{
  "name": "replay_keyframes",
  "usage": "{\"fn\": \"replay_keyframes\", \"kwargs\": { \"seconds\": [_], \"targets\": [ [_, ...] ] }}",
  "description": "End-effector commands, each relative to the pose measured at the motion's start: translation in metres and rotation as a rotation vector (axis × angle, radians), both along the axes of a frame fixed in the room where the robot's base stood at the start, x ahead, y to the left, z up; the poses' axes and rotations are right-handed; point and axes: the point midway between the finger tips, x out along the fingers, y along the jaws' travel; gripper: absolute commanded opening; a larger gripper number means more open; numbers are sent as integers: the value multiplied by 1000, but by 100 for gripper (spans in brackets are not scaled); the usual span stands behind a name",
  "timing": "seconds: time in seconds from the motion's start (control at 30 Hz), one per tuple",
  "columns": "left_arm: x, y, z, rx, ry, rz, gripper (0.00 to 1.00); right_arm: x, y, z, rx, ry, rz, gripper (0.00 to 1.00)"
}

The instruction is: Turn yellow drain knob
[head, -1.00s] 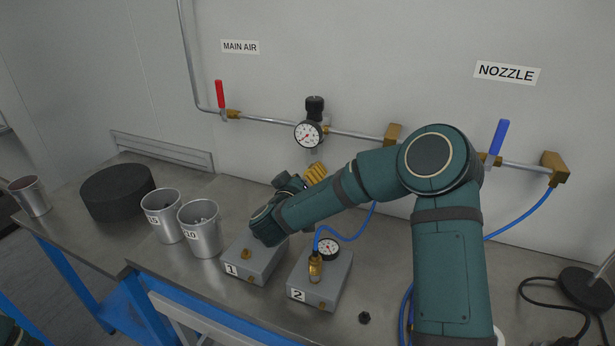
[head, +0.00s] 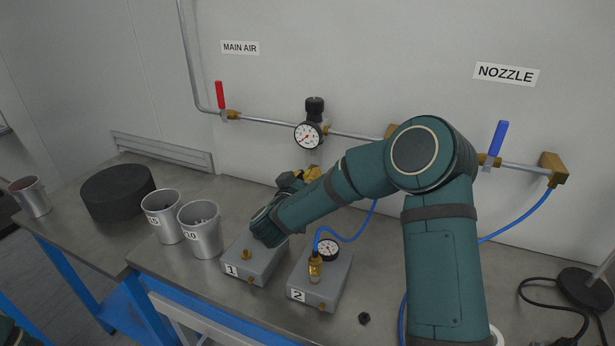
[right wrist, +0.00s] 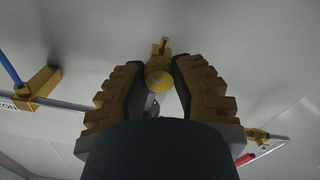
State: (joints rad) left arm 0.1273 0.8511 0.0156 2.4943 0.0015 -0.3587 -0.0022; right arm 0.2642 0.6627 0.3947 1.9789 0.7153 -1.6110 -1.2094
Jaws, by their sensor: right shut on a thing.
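The yellow drain knob (right wrist: 159,82) shows as a small round disc between the fingers in the right wrist view. A brass fitting (right wrist: 162,47) is just beyond it. My right gripper (right wrist: 158,68) has one yellow-and-black finger on each side of the knob and is shut on it. In the head view my right gripper (head: 308,175) is under the pressure gauge (head: 308,135) and its black regulator (head: 315,108). The knob is hidden there behind the gripper. My left gripper is not in view.
Box 1 (head: 262,262) and box 2 (head: 329,287) stand on the bench below my right arm. Metal cups (head: 205,240) and a black round block (head: 112,193) are at left. A red lever (head: 219,95) and a blue lever (head: 497,140) are on the wall pipe.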

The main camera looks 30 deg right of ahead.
Motion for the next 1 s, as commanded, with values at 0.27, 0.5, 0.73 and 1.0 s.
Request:
{"fn": "replay_keyframes", "kwargs": {
  "seconds": [0.27, 0.5, 0.73, 1.0],
  "targets": [
    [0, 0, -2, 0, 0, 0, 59, 0, 0, 3, 172, -203, 1, 0],
    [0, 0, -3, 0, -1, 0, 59, 0, -1, 3, 324, -373, 1, 0],
    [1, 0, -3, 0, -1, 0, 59, -1, -1, 3, 466, -535, 1, 0],
    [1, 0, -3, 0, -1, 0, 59, -1, -2, 3, 609, -695, 2, 0]
  ]
}}
